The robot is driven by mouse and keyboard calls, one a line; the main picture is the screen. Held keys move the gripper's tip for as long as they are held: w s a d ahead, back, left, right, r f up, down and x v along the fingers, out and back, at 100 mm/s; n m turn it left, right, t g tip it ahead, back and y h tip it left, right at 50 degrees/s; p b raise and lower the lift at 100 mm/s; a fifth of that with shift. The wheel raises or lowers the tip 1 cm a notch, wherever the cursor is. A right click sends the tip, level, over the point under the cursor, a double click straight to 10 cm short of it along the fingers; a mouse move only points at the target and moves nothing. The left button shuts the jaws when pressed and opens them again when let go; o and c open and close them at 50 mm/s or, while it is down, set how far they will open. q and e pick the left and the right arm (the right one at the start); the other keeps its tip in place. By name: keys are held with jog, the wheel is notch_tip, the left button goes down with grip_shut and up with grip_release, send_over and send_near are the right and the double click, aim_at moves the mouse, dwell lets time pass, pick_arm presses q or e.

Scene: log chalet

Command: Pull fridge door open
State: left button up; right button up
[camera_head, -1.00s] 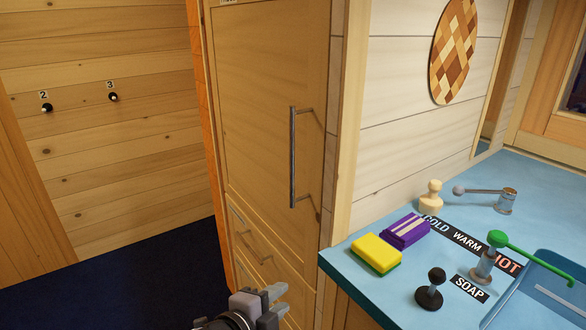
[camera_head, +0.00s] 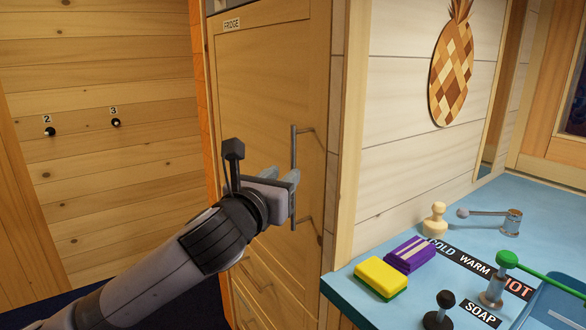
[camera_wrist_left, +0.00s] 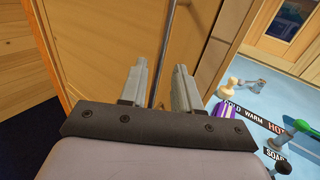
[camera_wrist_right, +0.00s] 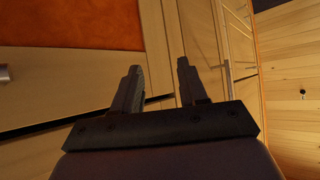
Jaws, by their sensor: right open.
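The fridge door (camera_head: 262,100) is a tall wooden panel under a FRIDGE label, and it looks shut. Its handle (camera_head: 294,150) is a vertical grey bar near the door's right edge. My left gripper (camera_head: 292,185) is at the lower half of the handle. In the left wrist view the two fingers (camera_wrist_left: 160,85) are apart, with the handle bar (camera_wrist_left: 165,50) running between them. The bar does not look clamped. My right gripper (camera_wrist_right: 160,80) shows only in its own wrist view, open with nothing between its fingers, facing wooden cabinet fronts.
A blue counter (camera_head: 345,285) stands to the right, with a yellow sponge (camera_head: 380,278), a purple box (camera_head: 409,254), a soap knob (camera_head: 440,310) and taps on it. Drawers (camera_head: 255,285) lie below the fridge door. Two numbered hooks (camera_head: 82,127) are on the left wall.

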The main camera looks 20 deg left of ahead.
pick_arm(q)
jog(key=shift+w+d, duration=0.15)
jog(key=shift+w, duration=1.35)
jog(key=shift+w+d, duration=0.1)
jog(key=shift+w, duration=1.35)
grip_shut()
